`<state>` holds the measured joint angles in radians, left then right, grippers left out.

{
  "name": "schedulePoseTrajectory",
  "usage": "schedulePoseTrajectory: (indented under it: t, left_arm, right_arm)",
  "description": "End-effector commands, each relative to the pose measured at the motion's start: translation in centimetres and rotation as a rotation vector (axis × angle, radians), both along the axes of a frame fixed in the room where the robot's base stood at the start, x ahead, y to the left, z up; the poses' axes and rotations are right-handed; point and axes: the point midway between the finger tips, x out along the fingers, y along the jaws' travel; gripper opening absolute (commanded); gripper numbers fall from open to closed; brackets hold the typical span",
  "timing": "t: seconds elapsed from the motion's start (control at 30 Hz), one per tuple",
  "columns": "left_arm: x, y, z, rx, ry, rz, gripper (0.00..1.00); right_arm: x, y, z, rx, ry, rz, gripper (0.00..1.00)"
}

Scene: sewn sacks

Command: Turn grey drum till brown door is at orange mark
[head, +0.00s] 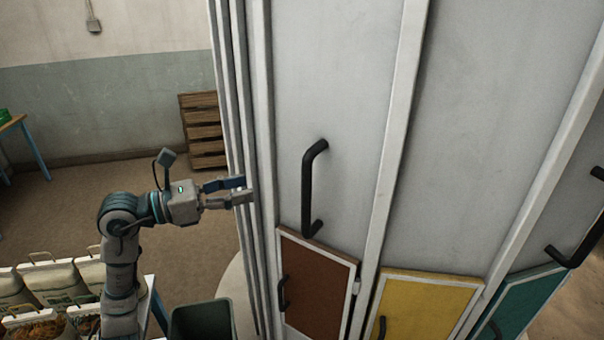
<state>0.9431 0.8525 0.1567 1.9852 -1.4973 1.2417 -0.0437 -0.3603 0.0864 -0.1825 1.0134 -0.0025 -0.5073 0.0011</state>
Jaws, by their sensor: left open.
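The grey drum (345,100) stands tall in front of me, with upright ribs between its panels. The brown door (318,285) is low on the panel at the left, with a small black handle. Above it is a large black bar handle (308,190) on the drum. My left gripper (246,189) is open, at the drum's left edge, left of the bar handle and apart from it. I cannot tell whether its fingertips touch the drum's edge. My right gripper is not in view. No orange mark shows.
A yellow door (425,305) and a teal door (525,305) are right of the brown one. Another black bar handle (575,252) is at the right edge. Filled sacks (55,282) and a dark green bin (200,318) stand at lower left. Wooden crates (203,130) are behind.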

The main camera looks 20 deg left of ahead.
Motion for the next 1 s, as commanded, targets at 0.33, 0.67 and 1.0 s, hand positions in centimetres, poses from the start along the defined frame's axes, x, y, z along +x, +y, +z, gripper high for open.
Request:
schedulePoseTrajectory:
  t: [0.33, 0.67, 1.0]
  left_arm:
    - [5.4, -7.2, 0.6, 0.003, -0.003, -0.008, 0.47]
    - [8.7, -9.4, 0.2, -0.005, -0.001, -0.004, 0.47]
    - [9.0, -10.1, 0.1, -0.002, -0.001, -0.004, 0.47]
  right_arm:
    - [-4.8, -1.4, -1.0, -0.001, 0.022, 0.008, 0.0]
    - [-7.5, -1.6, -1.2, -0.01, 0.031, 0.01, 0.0]
    - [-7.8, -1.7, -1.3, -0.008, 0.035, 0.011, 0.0]
